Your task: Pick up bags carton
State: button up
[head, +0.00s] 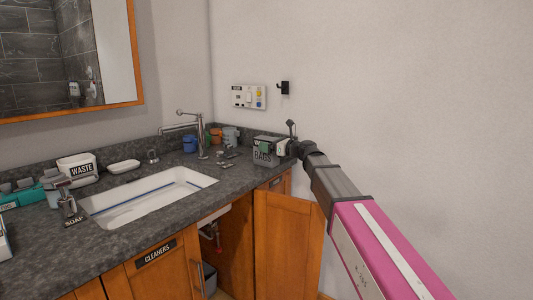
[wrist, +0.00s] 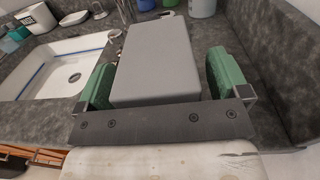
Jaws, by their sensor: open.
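The bags carton (head: 264,151) is a grey box with a "BAGS" label, standing on the dark counter right of the sink. In the wrist view the carton (wrist: 155,62) lies between my gripper's two green fingers. In the head view my gripper (head: 281,147) is at the carton, partly hidden by my arm.
The sink (head: 150,195) with a tall faucet (head: 200,130) is left of the carton. Blue (head: 190,143) and orange (head: 215,136) cups stand behind. A cabinet door (head: 288,245) stands open below. The wall is close behind and right.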

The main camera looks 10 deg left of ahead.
jog(key=shift+a, duration=0.1)
jog(key=c, duration=1.2)
jog(key=shift+r, duration=0.1)
